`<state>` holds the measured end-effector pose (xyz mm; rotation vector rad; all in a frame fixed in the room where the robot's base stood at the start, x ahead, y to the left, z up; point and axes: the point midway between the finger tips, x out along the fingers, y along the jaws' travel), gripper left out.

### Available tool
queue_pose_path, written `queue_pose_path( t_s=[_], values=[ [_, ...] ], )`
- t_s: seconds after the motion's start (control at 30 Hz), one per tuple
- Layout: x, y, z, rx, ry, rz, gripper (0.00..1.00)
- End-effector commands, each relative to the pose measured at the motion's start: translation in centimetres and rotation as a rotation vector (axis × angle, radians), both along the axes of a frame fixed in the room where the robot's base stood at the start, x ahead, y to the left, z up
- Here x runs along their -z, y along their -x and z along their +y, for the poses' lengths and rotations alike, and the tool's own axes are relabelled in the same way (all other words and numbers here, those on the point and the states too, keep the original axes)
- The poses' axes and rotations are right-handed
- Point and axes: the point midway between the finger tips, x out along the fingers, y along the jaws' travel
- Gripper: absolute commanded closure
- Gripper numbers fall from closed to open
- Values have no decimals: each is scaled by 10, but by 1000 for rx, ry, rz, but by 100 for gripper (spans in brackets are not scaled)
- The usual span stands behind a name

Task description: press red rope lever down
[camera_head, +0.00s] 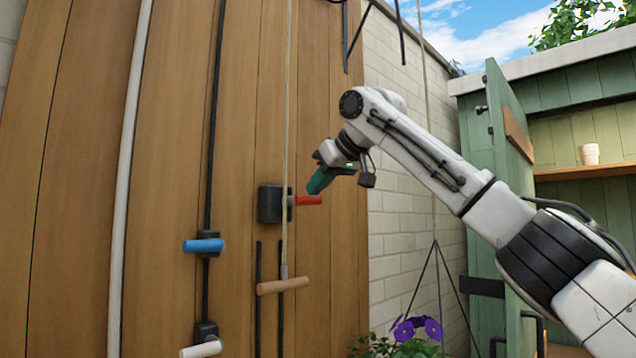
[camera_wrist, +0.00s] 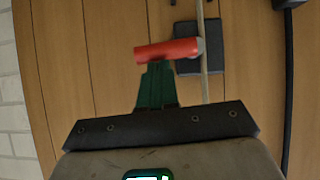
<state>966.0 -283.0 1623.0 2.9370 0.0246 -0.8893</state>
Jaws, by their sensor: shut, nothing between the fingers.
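The red lever (camera_head: 308,200) sticks out to the right, about level, from a black block on the wooden wall. In the wrist view the red lever (camera_wrist: 167,50) lies across the tips of my fingers. My gripper (camera_head: 317,186), with green fingers, is shut and empty, just above the lever's outer part in the head view. It also shows in the wrist view (camera_wrist: 156,72), where the fingertips overlap the lever's edge. I cannot tell whether they touch it. The black block (camera_head: 270,204) has the pale rope (camera_head: 287,120) running down in front of it.
A wooden rope handle (camera_head: 283,286) hangs below the block. A blue lever (camera_head: 203,245) and a white lever (camera_head: 201,349) are at left. A hanging plant with purple flowers (camera_head: 418,328) is low at right. A green cabinet (camera_head: 510,130) stands open at far right.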

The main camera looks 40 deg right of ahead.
Motion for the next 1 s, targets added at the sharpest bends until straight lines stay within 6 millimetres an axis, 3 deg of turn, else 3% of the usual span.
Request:
queue_pose_path(
  t_s=[0.7,1.0],
  values=[
    [18,-3,-6,5,-100,16,100],
    [-5,-6,-2,1,-100,11,100]
  ],
)
